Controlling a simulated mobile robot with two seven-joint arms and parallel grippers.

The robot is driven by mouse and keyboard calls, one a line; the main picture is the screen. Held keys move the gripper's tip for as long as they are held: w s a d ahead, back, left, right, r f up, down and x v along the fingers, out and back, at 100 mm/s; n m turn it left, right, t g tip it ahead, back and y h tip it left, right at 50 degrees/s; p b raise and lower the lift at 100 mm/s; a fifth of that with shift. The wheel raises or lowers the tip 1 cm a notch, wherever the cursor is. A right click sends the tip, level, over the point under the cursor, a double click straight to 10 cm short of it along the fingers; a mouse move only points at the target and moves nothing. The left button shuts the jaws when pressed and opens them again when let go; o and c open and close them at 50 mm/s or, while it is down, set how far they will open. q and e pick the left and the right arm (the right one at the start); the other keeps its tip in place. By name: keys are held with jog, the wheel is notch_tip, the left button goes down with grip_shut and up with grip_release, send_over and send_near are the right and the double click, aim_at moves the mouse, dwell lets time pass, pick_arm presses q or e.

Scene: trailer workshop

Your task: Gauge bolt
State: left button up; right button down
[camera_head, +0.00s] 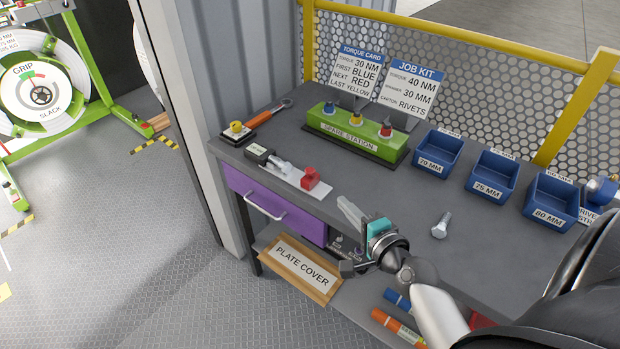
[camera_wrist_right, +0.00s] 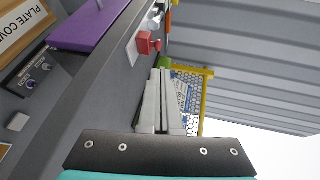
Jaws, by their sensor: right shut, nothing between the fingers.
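A silver bolt (camera_head: 441,225) lies on the grey workbench, right of my right gripper and in front of the blue bins. A gauge with a white plate (camera_head: 291,174), a silver jaw-like part and a red block (camera_head: 311,178) sits near the bench's left front edge. The red block (camera_wrist_right: 148,43) also shows in the right wrist view, beyond the fingertips. My right gripper (camera_head: 352,211) is shut and empty near the bench's front edge, between the gauge and the bolt. Its fingers (camera_wrist_right: 161,100) are together in the wrist view. My left gripper is not in view.
Blue bins marked 70 MM (camera_head: 438,152), 75 MM (camera_head: 490,175) and 80 MM (camera_head: 551,200) stand at the back right. A green spare station (camera_head: 350,133) and two cards stand behind. A purple drawer (camera_head: 272,207) is under the bench. The bench around the bolt is clear.

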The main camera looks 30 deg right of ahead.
aim_at(312, 172)
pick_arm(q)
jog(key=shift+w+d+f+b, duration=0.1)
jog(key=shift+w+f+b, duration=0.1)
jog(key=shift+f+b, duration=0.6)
pick_arm(e)
jog(key=x, duration=1.3)
jog(key=shift+w+f, duration=0.25)
jog(key=shift+w, duration=0.1)
